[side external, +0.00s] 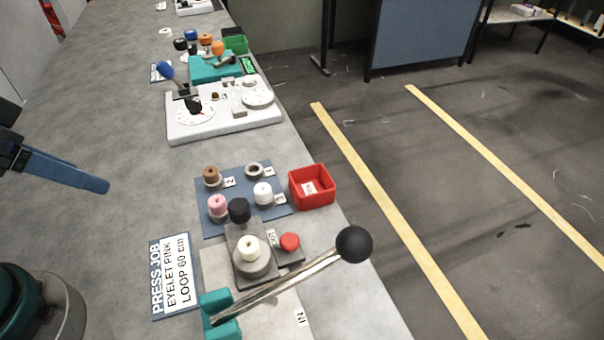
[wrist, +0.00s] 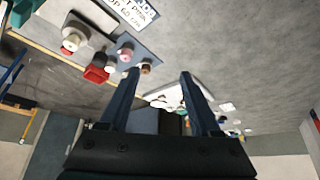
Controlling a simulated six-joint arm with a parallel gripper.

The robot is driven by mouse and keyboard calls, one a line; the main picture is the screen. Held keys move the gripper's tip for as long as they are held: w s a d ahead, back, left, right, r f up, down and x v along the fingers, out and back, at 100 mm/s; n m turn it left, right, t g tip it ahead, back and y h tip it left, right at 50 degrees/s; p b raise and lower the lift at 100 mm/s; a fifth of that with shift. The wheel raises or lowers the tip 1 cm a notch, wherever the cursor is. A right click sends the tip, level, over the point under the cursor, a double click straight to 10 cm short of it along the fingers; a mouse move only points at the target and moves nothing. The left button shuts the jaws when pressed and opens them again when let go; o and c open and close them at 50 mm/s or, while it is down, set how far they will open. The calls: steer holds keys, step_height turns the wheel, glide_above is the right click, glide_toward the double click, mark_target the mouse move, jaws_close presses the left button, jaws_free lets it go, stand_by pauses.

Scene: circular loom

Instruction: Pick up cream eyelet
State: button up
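A cream eyelet (side external: 249,247) sits on the round grey seat of the press, in front of a black knob (side external: 238,209). In the wrist view a pale cream piece (wrist: 73,39) shows at the upper left.
The press's long lever with a black ball (side external: 354,244) slants over the right side, near a red button (side external: 290,241). A red bin (side external: 312,187) stands by the table edge. A white dial unit (side external: 222,119) is further back. The left table is clear around the job sign (side external: 174,275).

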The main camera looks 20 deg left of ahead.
stand_by(0.3)
steer(key=w+d+r+m, duration=0.2)
steer(key=w+r+m, duration=0.1)
steer(key=r, duration=0.1)
steer(key=m+g, duration=0.6)
steer(key=m, duration=0.3)
glide_above(248, 244)
step_height(248, 244, down, 9)
steer(key=shift+w+f, duration=0.1)
steer(key=shift+f, duration=2.7)
jaws_close()
